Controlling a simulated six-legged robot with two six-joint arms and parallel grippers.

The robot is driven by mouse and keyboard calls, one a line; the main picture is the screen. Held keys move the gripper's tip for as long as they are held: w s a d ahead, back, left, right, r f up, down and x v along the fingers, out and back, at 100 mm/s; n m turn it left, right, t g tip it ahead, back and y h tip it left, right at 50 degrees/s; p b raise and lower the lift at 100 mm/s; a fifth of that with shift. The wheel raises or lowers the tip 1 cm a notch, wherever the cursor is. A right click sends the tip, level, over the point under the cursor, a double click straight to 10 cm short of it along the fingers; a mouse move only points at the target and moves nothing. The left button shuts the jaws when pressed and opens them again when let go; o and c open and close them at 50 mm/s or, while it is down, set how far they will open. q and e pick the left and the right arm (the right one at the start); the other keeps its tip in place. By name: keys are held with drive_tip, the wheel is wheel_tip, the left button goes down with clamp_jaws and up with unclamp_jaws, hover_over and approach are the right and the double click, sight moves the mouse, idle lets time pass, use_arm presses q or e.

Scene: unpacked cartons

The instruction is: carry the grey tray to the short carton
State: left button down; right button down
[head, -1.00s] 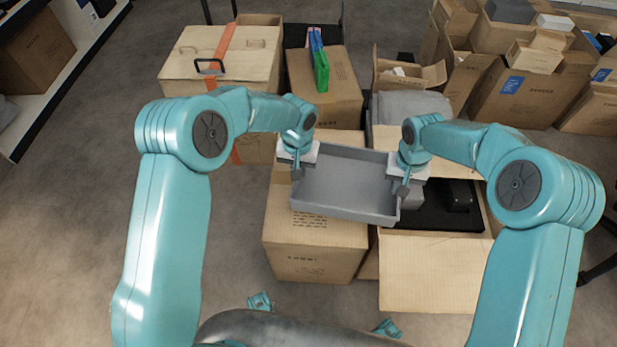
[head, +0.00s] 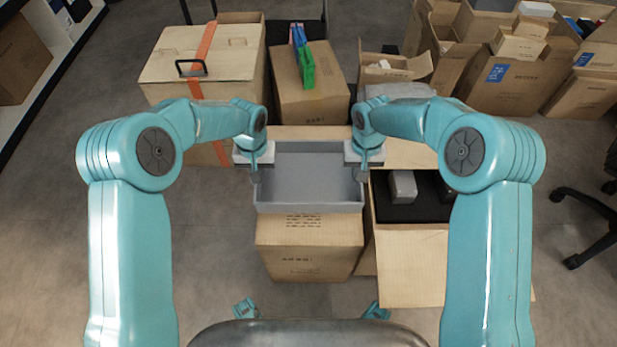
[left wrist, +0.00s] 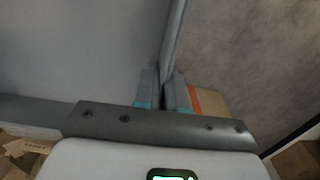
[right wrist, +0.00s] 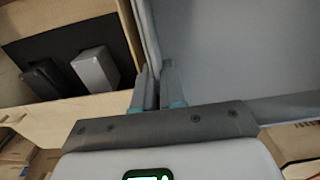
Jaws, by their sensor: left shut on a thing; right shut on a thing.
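The grey tray (head: 308,180) is an empty, shallow rectangular tray, held level in front of me. My left gripper (head: 254,170) is shut on its left wall, and my right gripper (head: 362,166) is shut on its right wall. Both wrist views show the fingers pinching the walls, left (left wrist: 162,92) and right (right wrist: 158,88). Below the tray in the head view is a closed carton (head: 310,248), its top partly hidden by the tray. I cannot tell whether the tray touches it, or for certain which carton is the short one.
An open carton (head: 412,265) with a black inside and a grey box (head: 402,187) stands right of the tray. A strapped carton (head: 165,75) and a carton with green and blue items (head: 310,98) stand behind. Several cartons fill the back right; floor at left is clear.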

sight(357, 183)
use_arm(q)
drive_tip(key=shift+r, duration=0.1)
use_arm(e)
drive_tip(key=shift+s+d+r, duration=0.1)
